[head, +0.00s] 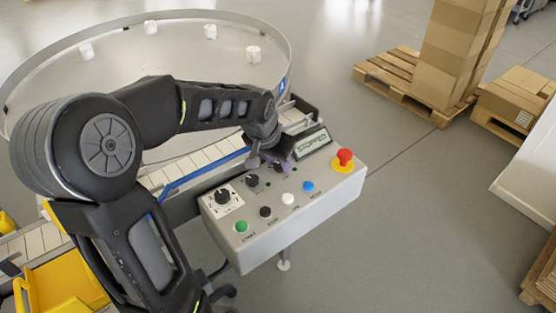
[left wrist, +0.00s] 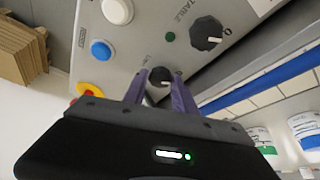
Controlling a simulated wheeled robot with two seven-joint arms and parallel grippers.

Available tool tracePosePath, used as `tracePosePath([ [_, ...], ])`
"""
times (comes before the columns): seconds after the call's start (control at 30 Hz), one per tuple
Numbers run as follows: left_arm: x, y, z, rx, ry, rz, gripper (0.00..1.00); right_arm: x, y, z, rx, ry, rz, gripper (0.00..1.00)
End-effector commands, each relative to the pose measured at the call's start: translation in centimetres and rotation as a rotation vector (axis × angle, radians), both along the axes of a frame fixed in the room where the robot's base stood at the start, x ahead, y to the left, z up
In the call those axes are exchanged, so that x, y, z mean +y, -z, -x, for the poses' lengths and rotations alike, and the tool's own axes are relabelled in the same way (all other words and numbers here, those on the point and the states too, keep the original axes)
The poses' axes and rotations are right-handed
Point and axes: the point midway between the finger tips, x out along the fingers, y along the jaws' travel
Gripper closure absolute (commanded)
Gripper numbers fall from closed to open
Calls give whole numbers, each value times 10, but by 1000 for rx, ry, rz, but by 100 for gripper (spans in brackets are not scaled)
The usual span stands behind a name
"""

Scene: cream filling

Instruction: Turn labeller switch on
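The grey control box (head: 300,218) stands at the middle of the head view, with several knobs and buttons on its sloped top. My left gripper (head: 271,165) is over the back part of this panel. In the left wrist view a small black knob (left wrist: 160,75) with a white mark is between the two purple fingertips of the left gripper (left wrist: 160,84). The fingers stand apart, one on each side of the knob; firm contact is not visible. The lettering beside it is partly hidden. In the head view the gripper hides this knob. My right gripper is not in view.
A larger black knob (left wrist: 206,33) and white (left wrist: 117,10) and blue (left wrist: 101,50) buttons are near the fingers. A red emergency button (head: 344,156) rises at the panel's right end. A conveyor (head: 183,172) runs behind the box.

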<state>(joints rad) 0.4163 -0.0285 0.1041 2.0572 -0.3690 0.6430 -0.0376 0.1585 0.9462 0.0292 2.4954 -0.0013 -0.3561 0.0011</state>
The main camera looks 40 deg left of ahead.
Motion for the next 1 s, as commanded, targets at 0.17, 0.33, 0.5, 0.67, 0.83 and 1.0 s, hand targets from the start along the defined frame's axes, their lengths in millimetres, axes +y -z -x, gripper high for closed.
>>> tracePosePath([
  [0.17,0,0,0,0,0,0,82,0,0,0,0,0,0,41],
  [0.33,0,0,0,0,0,0,96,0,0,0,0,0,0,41],
  [0.5,0,0,0,0,0,0,100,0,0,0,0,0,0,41],
  [0.67,0,-1,0,-1,4,1,100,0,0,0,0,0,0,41],
  [0.83,0,-1,0,-1,30,0,100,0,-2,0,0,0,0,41],
  [1.0,1,-2,0,-1,95,1,100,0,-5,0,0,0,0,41],
])
